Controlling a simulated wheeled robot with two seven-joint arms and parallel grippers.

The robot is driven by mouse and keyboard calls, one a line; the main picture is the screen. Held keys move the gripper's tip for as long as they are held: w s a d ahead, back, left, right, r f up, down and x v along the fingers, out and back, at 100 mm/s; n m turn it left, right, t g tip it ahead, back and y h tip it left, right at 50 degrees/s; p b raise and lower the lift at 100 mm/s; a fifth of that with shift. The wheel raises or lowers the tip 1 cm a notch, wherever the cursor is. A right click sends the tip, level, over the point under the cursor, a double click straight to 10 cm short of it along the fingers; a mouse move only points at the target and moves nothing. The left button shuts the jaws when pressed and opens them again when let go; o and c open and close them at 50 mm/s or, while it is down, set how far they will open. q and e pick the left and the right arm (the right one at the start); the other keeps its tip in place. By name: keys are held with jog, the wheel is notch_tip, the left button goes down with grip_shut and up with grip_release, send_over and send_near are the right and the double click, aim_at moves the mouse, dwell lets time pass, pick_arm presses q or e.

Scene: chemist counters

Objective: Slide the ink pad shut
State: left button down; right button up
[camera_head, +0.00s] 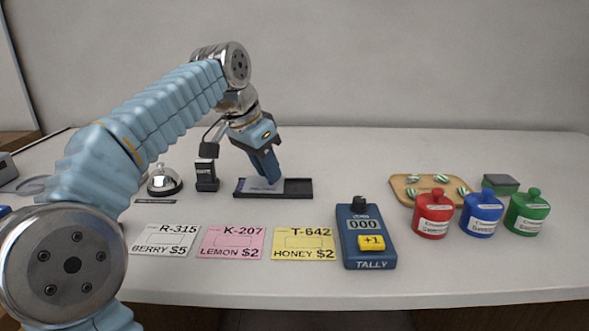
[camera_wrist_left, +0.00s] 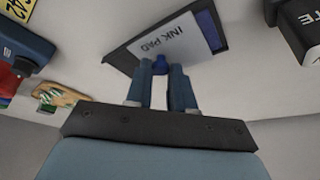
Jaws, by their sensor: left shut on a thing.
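The ink pad is a long dark tray (camera_head: 299,188) lying flat on the counter, beyond the row of price cards. Its pale grey lid (camera_wrist_left: 166,43), lettered INK PAD, lies over part of the tray. A strip of blue pad (camera_wrist_left: 211,32) is uncovered at the lid's right end in the left wrist view, on the side towards the black stamp. My left gripper (camera_head: 268,179) reaches down onto the lid. In the wrist view its fingers (camera_wrist_left: 165,78) are shut on the lid's small blue knob (camera_wrist_left: 160,63). My right gripper is not in view.
A black stamp (camera_head: 206,176) and a bell (camera_head: 164,181) stand left of the pad. Price cards (camera_head: 232,243) and a tally counter (camera_head: 367,236) are nearer. Red, blue and green jars and a wooden board (camera_head: 403,190) are right. Counter right of the tray is clear.

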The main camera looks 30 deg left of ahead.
pick_arm(q)
jog(key=shift+s+a, duration=0.45)
jog(key=shift+a, duration=0.25)
jog(key=shift+s+a, duration=0.15)
jog(key=shift+a, duration=0.15)
jog(key=c, duration=1)
grip_release()
jog(key=shift+a, duration=0.1)
jog(key=shift+s+r, duration=0.1)
jog(key=shift+r, duration=0.2)
jog(key=shift+p+v, duration=1.45)
jog(key=shift+v, duration=5.15)
